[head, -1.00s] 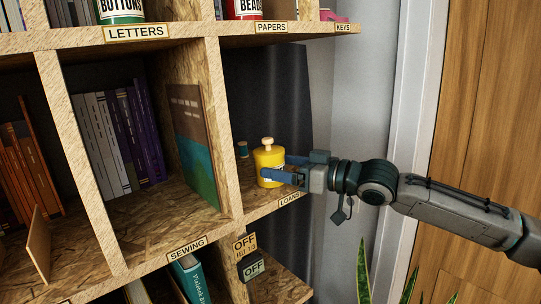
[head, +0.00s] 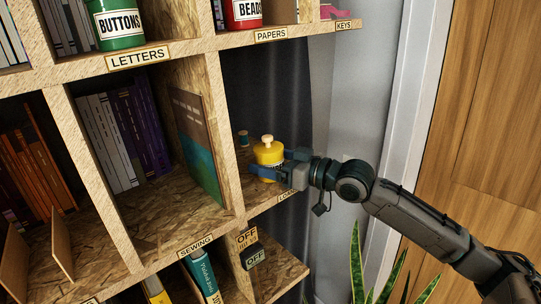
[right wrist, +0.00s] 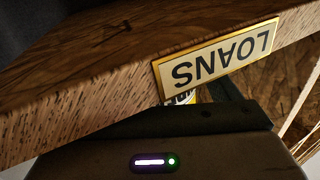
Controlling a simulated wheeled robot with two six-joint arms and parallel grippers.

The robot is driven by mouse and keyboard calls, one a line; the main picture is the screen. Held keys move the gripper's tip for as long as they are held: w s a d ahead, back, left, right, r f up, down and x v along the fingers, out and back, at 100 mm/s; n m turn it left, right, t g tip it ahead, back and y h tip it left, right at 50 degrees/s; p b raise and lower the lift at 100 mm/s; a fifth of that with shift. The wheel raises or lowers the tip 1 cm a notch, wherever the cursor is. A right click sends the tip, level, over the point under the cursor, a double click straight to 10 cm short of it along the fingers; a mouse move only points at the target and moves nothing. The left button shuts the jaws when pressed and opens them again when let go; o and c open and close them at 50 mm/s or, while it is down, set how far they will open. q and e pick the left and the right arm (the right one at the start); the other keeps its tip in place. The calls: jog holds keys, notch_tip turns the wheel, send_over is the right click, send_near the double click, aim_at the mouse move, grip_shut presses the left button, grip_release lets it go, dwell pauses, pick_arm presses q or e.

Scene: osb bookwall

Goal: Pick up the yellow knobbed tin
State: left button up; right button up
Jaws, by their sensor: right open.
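The yellow tin (head: 268,153) with a pale wooden knob stands upright in the open right-hand compartment, above the LOANS label. My right gripper (head: 270,168) reaches in from the right at the tin's lower half. Its blue jaws are open, one in front of the tin and the other at its right side. The near jaw hides part of the tin's lower front; contact cannot be told. In the right wrist view the LOANS label (right wrist: 217,59) fills the middle, with only a sliver of the tin's printed label (right wrist: 181,98) below it. My left gripper is not in view.
The shelf with the PAPERS label (head: 270,35) is overhead. A plant (head: 367,270) stands below my right arm.

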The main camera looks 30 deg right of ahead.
jog(key=shift+p+x, duration=0.6)
jog(key=shift+x, duration=0.6)
jog(key=c, duration=1.2)
